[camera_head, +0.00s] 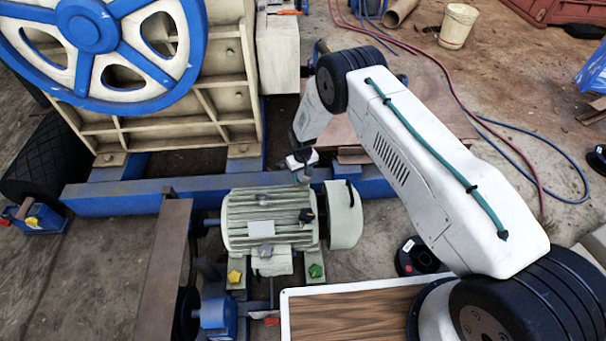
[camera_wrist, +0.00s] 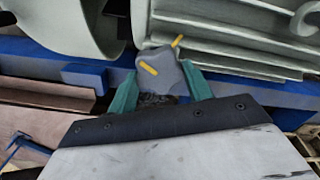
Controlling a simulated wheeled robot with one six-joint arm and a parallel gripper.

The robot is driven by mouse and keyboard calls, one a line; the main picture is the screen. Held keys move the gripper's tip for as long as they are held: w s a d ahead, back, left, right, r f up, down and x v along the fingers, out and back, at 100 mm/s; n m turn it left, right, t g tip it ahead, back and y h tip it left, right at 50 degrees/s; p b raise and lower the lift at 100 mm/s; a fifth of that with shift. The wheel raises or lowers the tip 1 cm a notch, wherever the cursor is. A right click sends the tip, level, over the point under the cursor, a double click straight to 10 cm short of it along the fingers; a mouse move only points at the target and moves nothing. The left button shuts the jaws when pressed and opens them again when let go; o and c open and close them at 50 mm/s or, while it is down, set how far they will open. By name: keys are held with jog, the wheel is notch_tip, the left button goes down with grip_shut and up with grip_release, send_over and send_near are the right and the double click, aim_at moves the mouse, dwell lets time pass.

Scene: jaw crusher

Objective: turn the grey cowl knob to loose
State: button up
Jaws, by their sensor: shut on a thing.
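The grey cowl knob (camera_wrist: 168,76) is in the middle of the wrist view, with a yellow bar on its face. A second yellow mark lies just beyond its upper edge. The green fingers of my gripper (camera_wrist: 160,88) stand on both sides of it and are shut on it. In the head view my gripper (camera_head: 303,168) is at the far side of the motor (camera_head: 270,220), near the pale cowl (camera_head: 344,215). The grey knob is not clear there. The cowl's curved edge (camera_wrist: 70,25) shows at upper left in the wrist view.
A yellow knob (camera_head: 234,276), a green knob (camera_head: 315,270) and dark knobs sit on and around the motor. A blue beam (camera_head: 120,198) runs behind it. The large blue flywheel (camera_head: 92,35) stands at upper left. Hoses lie on open ground at right.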

aim_at(302, 176)
jog(key=shift+n, duration=0.6)
jog(key=o, duration=1)
notch_tip(302, 176, up, 8)
jog(key=shift+f, duration=0.1)
